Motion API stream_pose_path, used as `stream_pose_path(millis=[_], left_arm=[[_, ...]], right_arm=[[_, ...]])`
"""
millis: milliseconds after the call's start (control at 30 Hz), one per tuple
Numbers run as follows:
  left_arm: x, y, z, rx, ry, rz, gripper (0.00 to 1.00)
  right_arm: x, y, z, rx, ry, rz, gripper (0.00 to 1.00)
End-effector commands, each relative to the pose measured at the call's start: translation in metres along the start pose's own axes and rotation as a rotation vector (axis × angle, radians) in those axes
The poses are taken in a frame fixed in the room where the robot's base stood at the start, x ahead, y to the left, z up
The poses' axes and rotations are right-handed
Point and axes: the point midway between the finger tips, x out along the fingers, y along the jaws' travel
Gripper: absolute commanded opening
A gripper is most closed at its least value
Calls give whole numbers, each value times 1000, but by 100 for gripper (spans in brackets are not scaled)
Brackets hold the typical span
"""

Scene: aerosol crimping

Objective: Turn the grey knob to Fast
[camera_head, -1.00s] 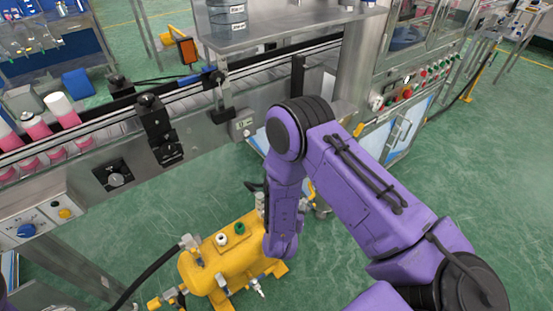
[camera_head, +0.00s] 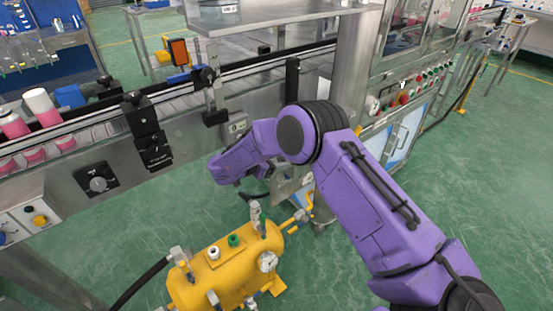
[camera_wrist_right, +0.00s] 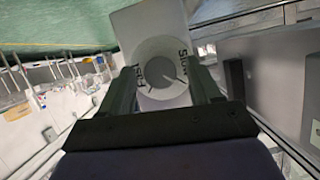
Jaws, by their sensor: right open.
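The round grey knob (camera_wrist_right: 161,72) sits on a light grey plate in the right wrist view, with a "Slow" label on its right and a "Fast" label on its left. Its exact setting is hard to read. My right gripper (camera_wrist_right: 166,82) is open, with one finger on each side of the knob; I cannot tell whether they touch it. In the head view a small grey box (camera_head: 236,125) on the conveyor side looks like the knob's housing. My right forearm is bent below it, and the fingers do not show there. My left gripper is out of view.
The conveyor carries pink bottles (camera_head: 46,108) at the left. A black dial plate (camera_head: 96,181) and a black bracket (camera_head: 148,135) are on its side. A yellow tank (camera_head: 225,270) with valves stands on the green floor below. A panel of buttons (camera_head: 405,98) is at the right.

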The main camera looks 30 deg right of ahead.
Motion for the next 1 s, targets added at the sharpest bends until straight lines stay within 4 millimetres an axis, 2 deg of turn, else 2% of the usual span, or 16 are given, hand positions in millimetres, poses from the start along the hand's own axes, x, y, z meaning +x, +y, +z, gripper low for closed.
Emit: stream_pose_path(millis=[267,433,733,1000], left_arm=[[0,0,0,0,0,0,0],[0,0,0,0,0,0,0],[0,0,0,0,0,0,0],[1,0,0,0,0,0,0]], right_arm=[[3,0,0,0,1,-1,63],[3,0,0,0,1,-1,7],[3,0,0,19,1,-10,7],[3,1,0,146,1,-61,7]])
